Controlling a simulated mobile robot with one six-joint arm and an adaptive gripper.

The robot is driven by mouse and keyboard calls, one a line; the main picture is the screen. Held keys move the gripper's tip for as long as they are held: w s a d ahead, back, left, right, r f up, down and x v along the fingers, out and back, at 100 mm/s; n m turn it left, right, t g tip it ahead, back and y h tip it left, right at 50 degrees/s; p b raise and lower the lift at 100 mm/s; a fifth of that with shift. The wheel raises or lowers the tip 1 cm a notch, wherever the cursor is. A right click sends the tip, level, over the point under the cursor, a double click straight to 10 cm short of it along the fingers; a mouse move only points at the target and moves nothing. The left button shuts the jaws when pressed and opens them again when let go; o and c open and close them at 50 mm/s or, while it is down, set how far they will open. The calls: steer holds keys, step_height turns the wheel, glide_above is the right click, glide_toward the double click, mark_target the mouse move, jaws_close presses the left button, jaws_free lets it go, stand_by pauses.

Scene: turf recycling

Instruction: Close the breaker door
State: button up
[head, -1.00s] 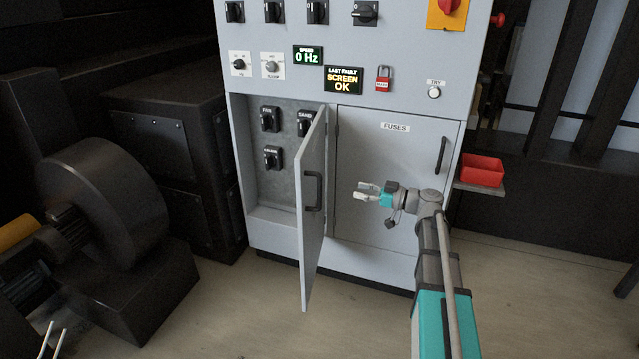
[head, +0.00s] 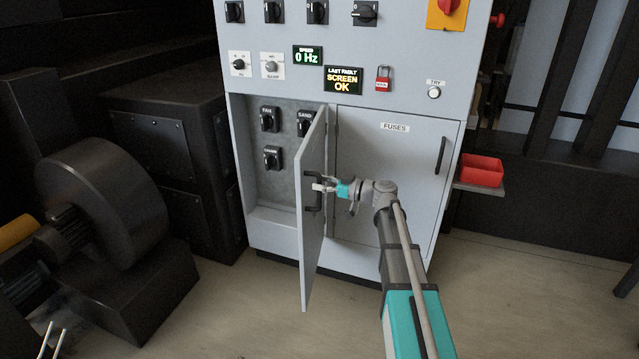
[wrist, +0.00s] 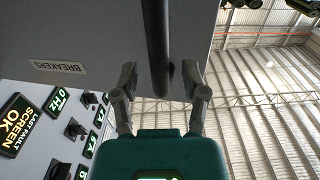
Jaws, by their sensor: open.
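The breaker door (head: 312,235) is a grey panel standing wide open, hinged on its right side at the middle of the cabinet. Its black handle (head: 308,192) is on the face toward my arm. In the wrist view the door (wrist: 100,30) carries a BREAKERS label, and the handle (wrist: 157,45) runs down between my fingertips. My gripper (head: 322,186) is at the handle, with its fingers open on either side of the bar. It also shows open in the wrist view (wrist: 158,80). I cannot tell whether a finger touches the bar.
The open compartment (head: 270,215) holds several black breaker switches. The shut FUSES door (head: 390,210) is right of the breaker door. A red bin (head: 481,171) sits on a side shelf. A dark blower machine (head: 105,205) stands at the left. Floor in front is clear.

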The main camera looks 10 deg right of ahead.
steer(key=shift+w+a, duration=0.15)
steer(key=shift+a, duration=0.15)
jaws_close()
stand_by(0.3)
